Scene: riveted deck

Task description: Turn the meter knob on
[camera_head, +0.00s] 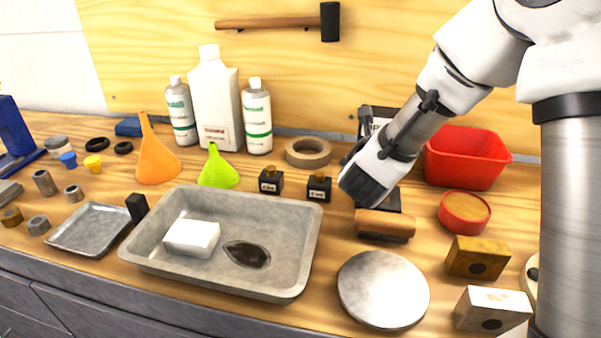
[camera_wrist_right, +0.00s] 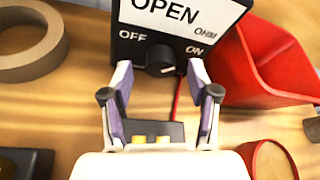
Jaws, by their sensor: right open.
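The meter (camera_wrist_right: 200,25) is a black box with a white display reading OPEN and an OHM label. Its dark round knob (camera_wrist_right: 160,58) sits on the face between the printed words OFF and ON; I cannot tell for sure where it points. My right gripper (camera_wrist_right: 158,78) is open, one finger on each side just below the knob, with no clear contact. In the head view, my right gripper (camera_head: 362,186) hides most of the meter (camera_head: 376,113). My left gripper is not in view.
A red bin (camera_head: 467,158) stands right of the meter, and a tape roll (camera_head: 309,152) left of it. A red wire (camera_wrist_right: 177,103) runs down to a dark block (camera_wrist_right: 150,130) with yellow terminals. A round metal plate (camera_head: 383,290) and a tray (camera_head: 300,270) lie in front.

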